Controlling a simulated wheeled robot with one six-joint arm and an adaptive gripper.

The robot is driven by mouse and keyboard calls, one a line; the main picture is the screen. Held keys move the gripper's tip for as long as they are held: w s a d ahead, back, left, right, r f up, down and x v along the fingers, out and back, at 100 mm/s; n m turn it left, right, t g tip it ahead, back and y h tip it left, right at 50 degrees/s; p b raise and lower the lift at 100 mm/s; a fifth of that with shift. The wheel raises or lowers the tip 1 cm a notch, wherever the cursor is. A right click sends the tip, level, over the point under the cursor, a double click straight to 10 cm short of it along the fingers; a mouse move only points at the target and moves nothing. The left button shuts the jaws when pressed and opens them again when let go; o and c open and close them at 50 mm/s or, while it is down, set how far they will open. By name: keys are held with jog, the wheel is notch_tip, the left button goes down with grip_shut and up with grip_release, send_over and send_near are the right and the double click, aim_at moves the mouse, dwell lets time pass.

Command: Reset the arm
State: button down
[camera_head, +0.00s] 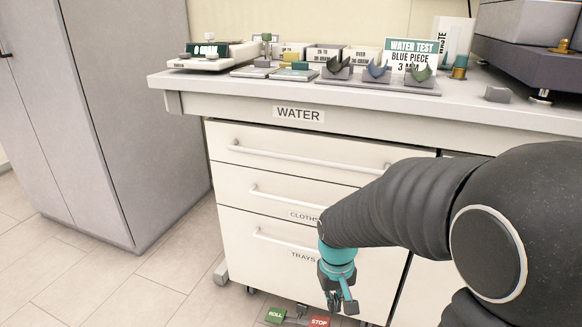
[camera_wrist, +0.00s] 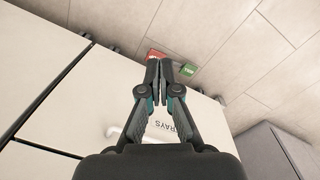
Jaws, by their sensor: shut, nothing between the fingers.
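My arm reaches from the right of the head view, down in front of a white drawer unit. My gripper (camera_head: 342,308) hangs low before the drawer labelled TRAYS, pointing down towards the floor. In the wrist view my gripper (camera_wrist: 159,66) has its two dark fingers together, with nothing held between them.
A red STOP pedal (camera_head: 319,321) and a green ROLL pedal (camera_head: 276,315) lie on the floor near my gripper. Above is a bench (camera_head: 330,98) bearing a scale (camera_head: 207,56), small trays and a WATER TEST sign (camera_head: 410,54). A grey cabinet (camera_head: 130,110) stands left. The floor (camera_head: 150,290) between is clear.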

jog(key=s+d+r+m+t+p, duration=0.1)
jog(key=s+d+r+t+p, duration=0.1)
jog(key=s+r, duration=0.4)
jog(key=s+d+r+m+t+p, duration=0.1)
jog(key=s+d+r+t, duration=0.2)
jog(key=s+r, duration=0.4)
notch_tip(320, 180, up, 7)
jog(key=shift+s+d+r+t+p, duration=0.1)
jog(key=shift+s+d+t+p, duration=0.05)
jog(key=shift+d+t+p, duration=0.35)
